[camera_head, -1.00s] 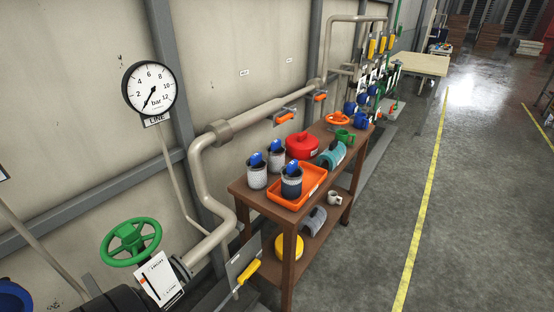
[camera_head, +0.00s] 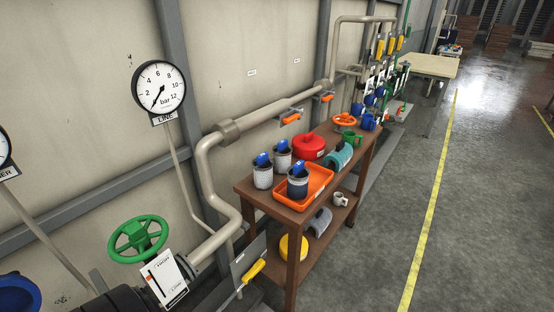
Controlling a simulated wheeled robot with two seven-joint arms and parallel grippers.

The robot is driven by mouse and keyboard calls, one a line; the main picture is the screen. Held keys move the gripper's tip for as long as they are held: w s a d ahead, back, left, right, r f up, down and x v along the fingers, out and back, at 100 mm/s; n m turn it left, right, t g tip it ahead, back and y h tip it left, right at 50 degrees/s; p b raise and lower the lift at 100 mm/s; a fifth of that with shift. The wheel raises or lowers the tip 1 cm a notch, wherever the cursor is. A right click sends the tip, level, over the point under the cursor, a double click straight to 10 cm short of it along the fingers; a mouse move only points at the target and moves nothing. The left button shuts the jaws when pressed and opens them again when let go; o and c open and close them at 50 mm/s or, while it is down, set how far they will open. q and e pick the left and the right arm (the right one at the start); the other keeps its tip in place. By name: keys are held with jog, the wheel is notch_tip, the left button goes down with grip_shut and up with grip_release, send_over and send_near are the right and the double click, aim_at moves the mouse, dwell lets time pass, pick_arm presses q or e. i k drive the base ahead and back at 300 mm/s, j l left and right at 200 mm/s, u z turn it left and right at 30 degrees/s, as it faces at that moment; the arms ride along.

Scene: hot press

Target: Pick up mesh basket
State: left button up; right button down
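Several mesh baskets stand upright on a brown wooden table in the middle of the view. They are grey mesh cylinders with blue tops. One mesh basket (camera_head: 263,177) stands near the table's left edge, and another mesh basket (camera_head: 282,160) is just behind it. A third, darker basket (camera_head: 297,187) stands in or at the near end of an orange tray (camera_head: 318,193). Neither of my grippers is in view.
The table (camera_head: 245,188) also bears a red round item (camera_head: 308,146), a teal cylinder (camera_head: 339,157) and a green mug (camera_head: 351,138). Pipes and a green handwheel (camera_head: 138,239) line the wall. Floor (camera_head: 380,240) right of the table is clear.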

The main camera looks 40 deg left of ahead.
aim_at(282, 151)
jog(key=i+l+u, duration=0.15)
jog(key=u, duration=0.3)
jog(key=i+l+u, duration=0.15)
jog(key=u, duration=0.3)
jog(key=i+l+u, duration=0.1)
jog(key=l+u, duration=0.35)
jog(key=j, duration=0.15)
